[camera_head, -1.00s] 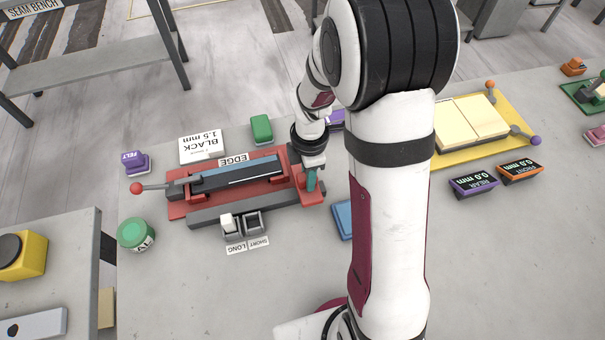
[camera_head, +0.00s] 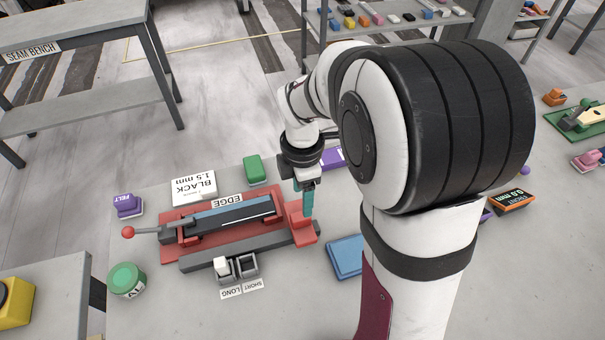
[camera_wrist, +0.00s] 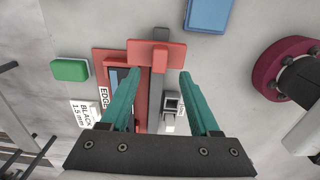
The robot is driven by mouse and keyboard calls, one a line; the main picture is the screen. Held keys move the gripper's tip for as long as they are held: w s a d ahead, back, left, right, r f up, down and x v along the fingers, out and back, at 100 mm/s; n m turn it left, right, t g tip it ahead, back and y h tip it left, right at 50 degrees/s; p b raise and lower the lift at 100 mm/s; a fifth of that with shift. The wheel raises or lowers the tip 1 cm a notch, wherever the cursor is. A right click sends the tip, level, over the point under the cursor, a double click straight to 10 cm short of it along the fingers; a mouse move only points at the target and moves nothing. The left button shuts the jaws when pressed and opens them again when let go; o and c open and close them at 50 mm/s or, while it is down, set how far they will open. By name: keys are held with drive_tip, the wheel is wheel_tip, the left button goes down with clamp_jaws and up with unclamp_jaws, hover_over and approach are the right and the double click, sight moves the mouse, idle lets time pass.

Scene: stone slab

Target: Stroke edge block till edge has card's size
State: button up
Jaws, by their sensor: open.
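The red block (camera_head: 302,226) sits at the right end of the dark rail (camera_head: 235,250). It also shows in the wrist view (camera_wrist: 160,57), ahead of and between my fingertips. My gripper (camera_head: 304,200) has teal fingers and is open; the wrist view shows the two fingers (camera_wrist: 159,74) spread with nothing held. I cannot tell whether a finger touches the block. The red clamp fixture (camera_head: 168,221), labelled EDGE, holds a dark strip with a blue-grey top (camera_head: 232,216). The white card (camera_head: 193,188) reads BLACK 1.5 mm and lies behind the fixture.
A green block (camera_head: 254,169) and a purple FELT block (camera_head: 127,204) stand behind the fixture. A green-lidded jar (camera_head: 126,279) is at front left. Small bins labelled LONG and SHORT (camera_head: 246,265) stand in front. A blue pad (camera_head: 345,257) lies right of the red block.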

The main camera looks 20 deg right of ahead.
sight(300, 216)
wheel_tip(300, 216, up, 7)
drive_tip(key=f, duration=1.5)
drive_tip(key=shift+a+f, duration=0.2)
drive_tip(key=shift+f, duration=0.05)
clamp_jaws()
idle(0.9)
